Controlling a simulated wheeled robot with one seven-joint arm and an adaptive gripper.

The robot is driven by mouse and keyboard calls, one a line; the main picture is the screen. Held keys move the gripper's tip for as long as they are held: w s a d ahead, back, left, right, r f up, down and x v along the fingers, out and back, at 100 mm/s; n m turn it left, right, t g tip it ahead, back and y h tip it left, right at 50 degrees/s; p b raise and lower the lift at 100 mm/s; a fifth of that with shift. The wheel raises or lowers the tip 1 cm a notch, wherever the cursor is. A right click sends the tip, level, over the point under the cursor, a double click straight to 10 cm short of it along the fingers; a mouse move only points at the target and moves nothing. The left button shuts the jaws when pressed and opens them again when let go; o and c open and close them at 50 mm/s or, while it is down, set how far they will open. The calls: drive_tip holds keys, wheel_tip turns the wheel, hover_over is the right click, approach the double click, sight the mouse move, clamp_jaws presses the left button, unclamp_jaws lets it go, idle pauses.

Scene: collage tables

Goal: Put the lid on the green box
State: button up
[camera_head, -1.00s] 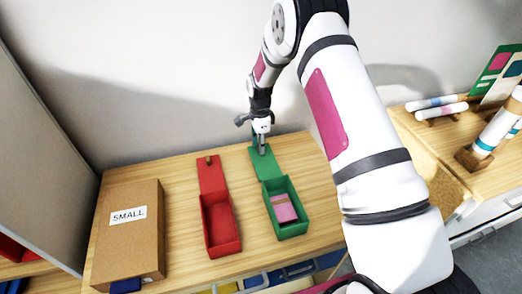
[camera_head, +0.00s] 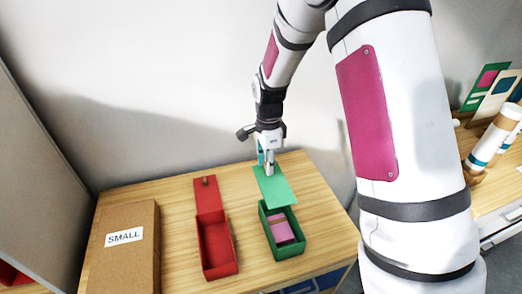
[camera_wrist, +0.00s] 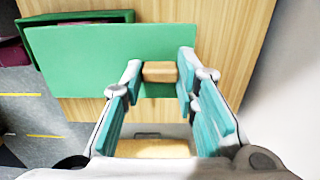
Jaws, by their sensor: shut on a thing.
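The green lid (camera_head: 277,190) is a flat green panel with a small wooden knob (camera_wrist: 160,72). My gripper (camera_head: 268,167) is shut on the knob and holds the lid just behind the green box. In the wrist view my gripper's teal fingers (camera_wrist: 160,80) stand on either side of the knob. The lid looks raised a little off the table. The green box (camera_head: 303,240) is open, with a pink bundle (camera_head: 283,231) inside. The box's edge also shows in the wrist view (camera_wrist: 125,16), partly hidden by the lid.
A red box (camera_head: 236,268) stands open to the left, with its red lid (camera_head: 208,196) behind it. A brown carton marked SMALL (camera_head: 122,262) stands further left. The wall (camera_head: 150,90) is close behind the table (camera_head: 165,200).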

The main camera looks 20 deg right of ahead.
sight(276, 189)
drive_tip(key=s, duration=0.3)
drive_tip(key=s+r, duration=0.1)
drive_tip(key=s, duration=0.3)
drive_tip(key=shift+r+p, duration=0.15)
drive_tip(key=shift+p, duration=0.25)
drive_tip(key=shift+s, duration=0.45)
drive_tip(key=shift+f+b, duration=1.2)
drive_tip(key=shift+f, duration=2)
drive_tip(key=shift+f, duration=0.65)
drive_tip(key=o, duration=1.2)
drive_tip(key=shift+o, duration=0.2)
drive_tip(key=o, duration=0.4)
